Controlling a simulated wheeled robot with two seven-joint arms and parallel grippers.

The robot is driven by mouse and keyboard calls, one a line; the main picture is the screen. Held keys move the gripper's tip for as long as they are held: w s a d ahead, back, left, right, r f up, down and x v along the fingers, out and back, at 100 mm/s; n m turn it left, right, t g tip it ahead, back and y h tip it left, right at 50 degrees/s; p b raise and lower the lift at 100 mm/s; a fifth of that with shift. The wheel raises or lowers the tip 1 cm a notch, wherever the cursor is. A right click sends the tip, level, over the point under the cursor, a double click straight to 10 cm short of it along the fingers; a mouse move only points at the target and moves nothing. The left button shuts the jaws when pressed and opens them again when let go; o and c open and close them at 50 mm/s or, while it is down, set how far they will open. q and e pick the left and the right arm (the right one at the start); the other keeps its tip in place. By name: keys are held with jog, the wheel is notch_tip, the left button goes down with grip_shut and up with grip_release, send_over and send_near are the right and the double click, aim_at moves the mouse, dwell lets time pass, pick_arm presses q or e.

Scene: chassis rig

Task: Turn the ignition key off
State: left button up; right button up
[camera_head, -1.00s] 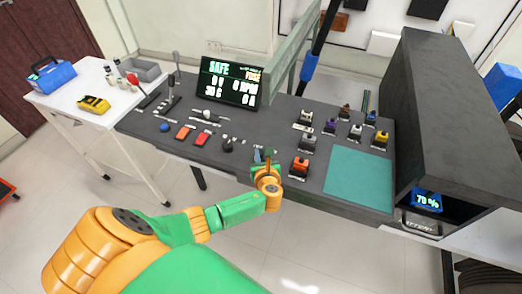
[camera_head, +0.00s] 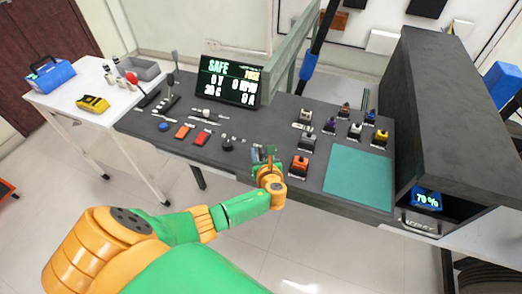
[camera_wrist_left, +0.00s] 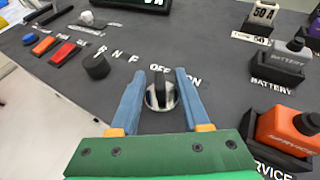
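The ignition key (camera_wrist_left: 159,91) shows in the left wrist view as a black handle on a round silver base on the dark console. The printed labels OFF and ON stand just beyond it, and the handle's far end points roughly at OFF. My left gripper (camera_wrist_left: 159,88) has its two blue fingers open, one on each side of the key, with a visible gap on both sides. In the head view, my left gripper (camera_head: 265,156) is over the console's front edge and hides the key. My right gripper is in neither view.
A black selector knob (camera_wrist_left: 96,66) stands left of the key. An orange SERVICE block (camera_wrist_left: 288,132) and a grey BATTERY block (camera_wrist_left: 283,67) stand to the right. A teal mat (camera_head: 358,177) lies farther right.

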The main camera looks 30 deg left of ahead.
aim_at(261, 154)
pick_arm(q)
jog(key=p+v, duration=0.1)
jog(key=v, duration=0.6)
jog(key=shift+r+p, duration=0.15)
jog(key=shift+p, duration=0.15)
